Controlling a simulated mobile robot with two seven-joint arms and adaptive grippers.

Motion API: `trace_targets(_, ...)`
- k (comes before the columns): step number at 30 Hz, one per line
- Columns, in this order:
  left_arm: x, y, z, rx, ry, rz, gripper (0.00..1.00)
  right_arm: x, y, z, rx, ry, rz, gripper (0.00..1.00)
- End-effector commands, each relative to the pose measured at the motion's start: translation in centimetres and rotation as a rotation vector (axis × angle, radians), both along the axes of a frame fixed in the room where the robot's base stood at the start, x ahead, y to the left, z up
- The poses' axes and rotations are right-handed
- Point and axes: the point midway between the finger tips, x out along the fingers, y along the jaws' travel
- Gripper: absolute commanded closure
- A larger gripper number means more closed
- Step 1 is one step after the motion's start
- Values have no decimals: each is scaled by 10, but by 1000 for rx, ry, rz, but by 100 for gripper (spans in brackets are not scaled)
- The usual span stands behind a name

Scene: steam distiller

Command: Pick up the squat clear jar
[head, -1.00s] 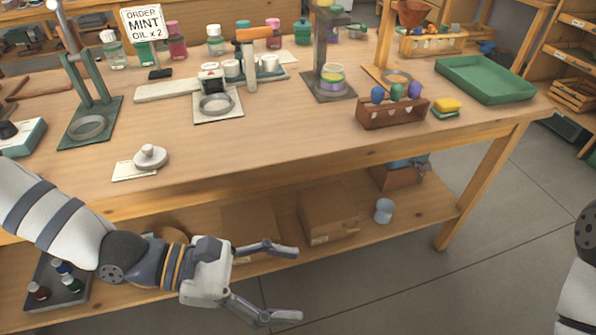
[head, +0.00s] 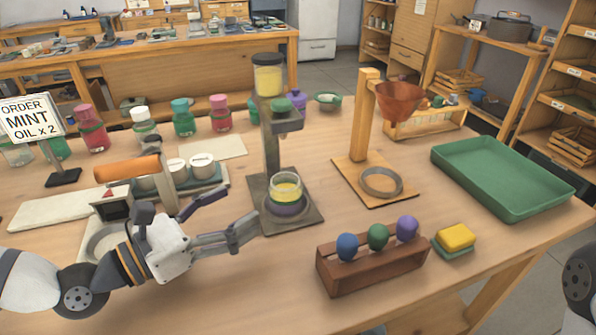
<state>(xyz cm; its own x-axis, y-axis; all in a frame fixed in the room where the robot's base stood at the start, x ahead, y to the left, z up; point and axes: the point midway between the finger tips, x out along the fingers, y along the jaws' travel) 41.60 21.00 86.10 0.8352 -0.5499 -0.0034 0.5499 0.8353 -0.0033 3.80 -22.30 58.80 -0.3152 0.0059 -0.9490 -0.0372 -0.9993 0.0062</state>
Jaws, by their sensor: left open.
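A squat clear jar (head: 286,187) with yellow contents stands upright on a purple round base at the foot of a dark metal stand (head: 312,215). My left gripper (head: 240,208) is open and empty above the table, just left of the stand. Its two fingers point right, toward the jar, and are apart from it. The jar is not hidden by the gripper. My right gripper is out of view.
The stand's column and spout (head: 283,118) rise behind and above the jar. An orange-handled press (head: 128,168) is close behind my left gripper. A wooden rack (head: 372,265) with coloured bulbs stands front right. A wooden stand with a copper funnel (head: 398,100) is further right.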

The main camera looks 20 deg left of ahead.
Motion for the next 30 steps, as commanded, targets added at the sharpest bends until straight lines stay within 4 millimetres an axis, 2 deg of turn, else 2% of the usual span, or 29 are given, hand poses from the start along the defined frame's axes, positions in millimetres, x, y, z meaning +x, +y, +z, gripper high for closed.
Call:
trace_targets(6,37,-27,-7,2,7,-7,29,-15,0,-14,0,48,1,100)
trace_targets(11,56,-38,-4,2,3,-3,29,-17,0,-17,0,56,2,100)
trace_targets(18,92,-62,-6,2,3,-4,29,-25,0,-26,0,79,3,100)
trace_targets(26,98,-66,-3,1,1,-2,29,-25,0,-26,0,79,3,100)
trace_targets(28,98,-65,-3,1,1,-2,40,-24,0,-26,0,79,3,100)
trace_targets(30,98,-65,-3,1,1,-2,56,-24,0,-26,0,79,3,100)
